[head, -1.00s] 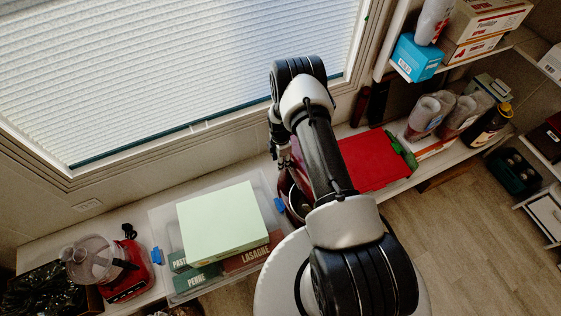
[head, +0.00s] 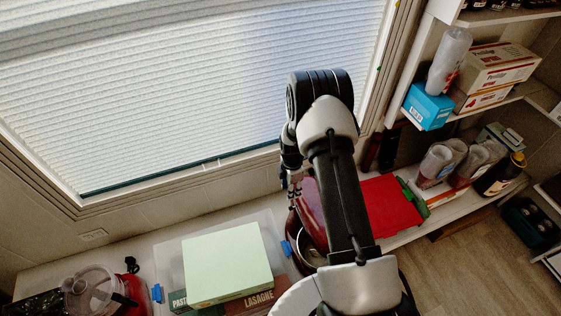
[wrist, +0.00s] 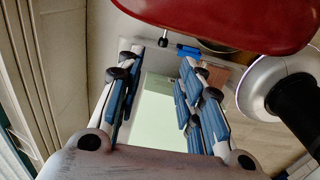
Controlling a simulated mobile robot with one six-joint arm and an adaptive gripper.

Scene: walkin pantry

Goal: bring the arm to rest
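My arm is bent over the shelf, in the middle of the head view. My gripper (wrist: 163,60) is open in the wrist view, its two blue-padded fingers apart with nothing held between them.
A clear bin (head: 168,262) holds a pale green box (head: 226,264) and pasta boxes. A red appliance (head: 136,292) stands left. Shelves (head: 480,17) rise right; floor (head: 470,250) is clear below.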

